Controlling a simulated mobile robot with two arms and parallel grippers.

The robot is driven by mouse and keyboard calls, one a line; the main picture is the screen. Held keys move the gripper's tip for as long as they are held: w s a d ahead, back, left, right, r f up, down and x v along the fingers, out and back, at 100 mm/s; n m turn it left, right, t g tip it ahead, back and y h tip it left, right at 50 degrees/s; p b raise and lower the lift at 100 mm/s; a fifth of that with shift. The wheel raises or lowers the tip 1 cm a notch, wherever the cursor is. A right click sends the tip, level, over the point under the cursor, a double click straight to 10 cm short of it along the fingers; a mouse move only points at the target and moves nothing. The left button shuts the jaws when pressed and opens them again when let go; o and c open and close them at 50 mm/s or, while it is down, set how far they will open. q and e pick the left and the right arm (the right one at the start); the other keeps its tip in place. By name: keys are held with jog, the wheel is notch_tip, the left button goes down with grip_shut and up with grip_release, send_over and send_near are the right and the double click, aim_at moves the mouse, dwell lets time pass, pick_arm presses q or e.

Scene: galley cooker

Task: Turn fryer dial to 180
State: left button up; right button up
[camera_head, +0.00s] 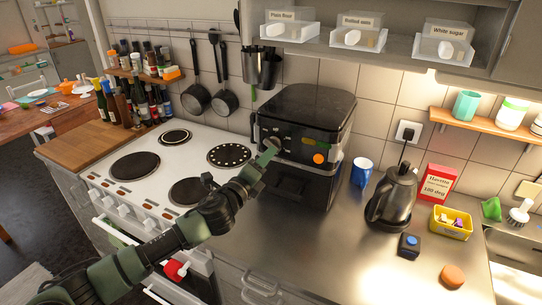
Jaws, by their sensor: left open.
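The black fryer (312,105) stands on the steel counter against the tiled wall. Its front panel carries a round orange part (318,158) on the right and small pale markings, too small to read. My left arm reaches up from the lower left. My left gripper (268,150) is open in front of the left part of the panel, covering some of it. I cannot tell whether its fingers touch a dial or are just short of it. The dial's setting cannot be read. My right gripper is not in view.
Left of the fryer is a white cooker (150,190) with several hotplates. To the right stand a blue mug (361,172), a black kettle (394,197), a red box (438,184) and a yellow tray (451,232). The counter front is mostly clear. A shelf (370,52) hangs above.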

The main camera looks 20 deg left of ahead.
pick_arm(q)
jog(key=s, duration=0.2)
jog(key=shift+s+a, duration=0.15)
jog(key=shift+s, duration=0.2)
